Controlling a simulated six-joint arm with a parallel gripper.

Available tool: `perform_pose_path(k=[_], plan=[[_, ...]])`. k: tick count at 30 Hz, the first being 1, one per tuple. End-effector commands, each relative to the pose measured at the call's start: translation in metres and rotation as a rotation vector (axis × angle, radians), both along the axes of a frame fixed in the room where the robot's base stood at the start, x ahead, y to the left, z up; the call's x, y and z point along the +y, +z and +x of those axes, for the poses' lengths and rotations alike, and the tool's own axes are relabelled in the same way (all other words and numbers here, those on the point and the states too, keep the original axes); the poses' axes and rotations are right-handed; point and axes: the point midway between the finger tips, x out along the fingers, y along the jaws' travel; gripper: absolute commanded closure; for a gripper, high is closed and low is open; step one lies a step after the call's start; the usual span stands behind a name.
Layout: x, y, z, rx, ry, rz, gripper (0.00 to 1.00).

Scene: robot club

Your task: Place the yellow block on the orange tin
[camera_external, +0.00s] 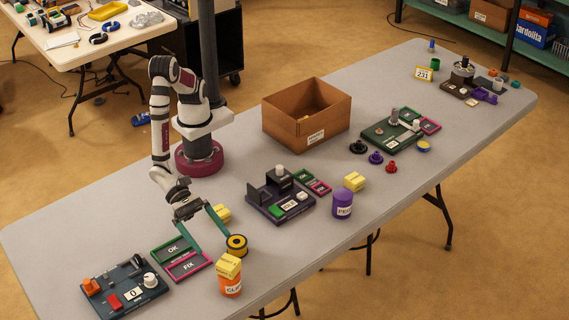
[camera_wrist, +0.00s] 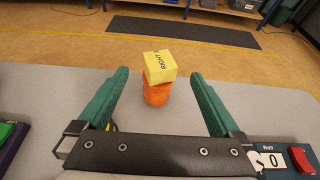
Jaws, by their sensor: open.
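The orange tin (camera_external: 230,289) stands upright near the table's front edge. A yellow block (camera_external: 228,266) with dark lettering rests on its top. My gripper (camera_external: 215,242) is open and empty, with its two green fingers spread behind the tin and apart from the block. In the wrist view, the yellow block (camera_wrist: 160,66) sits on the orange tin (camera_wrist: 156,95), seen ahead between the fingers (camera_wrist: 158,73). The block is turned a little and covers the tin's top. Another yellow block (camera_external: 222,213) lies on the table behind my gripper, and a third yellow block (camera_external: 354,181) lies farther right.
A yellow-and-black spool (camera_external: 237,245) is close beside my right finger. The OK and FIX trays (camera_external: 188,266) and a dark control panel (camera_external: 124,287) lie left. A purple tin (camera_external: 342,206) and another panel (camera_external: 280,200) stand right. An open cardboard box (camera_external: 307,112) is farther back.

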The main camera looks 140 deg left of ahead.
Motion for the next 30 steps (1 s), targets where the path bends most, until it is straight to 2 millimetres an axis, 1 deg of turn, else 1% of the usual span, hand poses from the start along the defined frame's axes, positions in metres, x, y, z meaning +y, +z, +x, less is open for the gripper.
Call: perform_pose_path(k=[2,5,6,7,8,10,11,12,13,14,15,16,17,18,19,20,21,22,24,25,27,30], plan=[[0.0,0.002,-0.005,0.0,0.0,-0.001,0.0],[0.0,0.003,-0.006,0.0,0.001,-0.001,0.0],[0.005,0.006,-0.005,-0.002,0.018,-0.007,0.0],[0.013,0.011,-0.003,-0.005,0.049,-0.017,0.0],[0.027,0.02,0.001,-0.012,0.101,-0.036,0.0],[0.085,0.051,0.005,-0.031,0.311,-0.112,0.0],[0.12,0.067,0.002,-0.04,0.437,-0.16,0.0],[0.171,0.088,-0.01,-0.051,0.629,-0.235,0.0],[0.21,0.101,-0.027,-0.056,0.786,-0.302,0.0],[0.246,0.111,-0.049,-0.058,0.948,-0.372,0.0],[0.288,0.119,-0.088,-0.056,1.168,-0.481,0.0],[0.312,0.122,-0.121,-0.048,1.334,-0.572,0.0],[0.329,0.122,-0.156,-0.035,1.498,-0.672,0.0],[0.339,0.119,-0.2,-0.011,1.692,-0.806,0.0],[0.338,0.115,-0.227,0.012,1.813,-0.906,0.0],[0.333,0.112,-0.25,0.036,1.916,-0.998,0.0],[0.324,0.107,-0.272,0.069,2.026,-1.113,0.0],[0.316,0.105,-0.285,0.093,2.089,-1.187,0.0],[0.299,0.102,-0.302,0.14,2.183,-1.318,0.0],[0.294,0.101,-0.306,0.154,2.206,-1.355,0.0],[0.287,0.1,-0.31,0.174,2.233,-1.399,0.0],[0.285,0.1,-0.31,0.181,2.238,-1.404,0.0]])
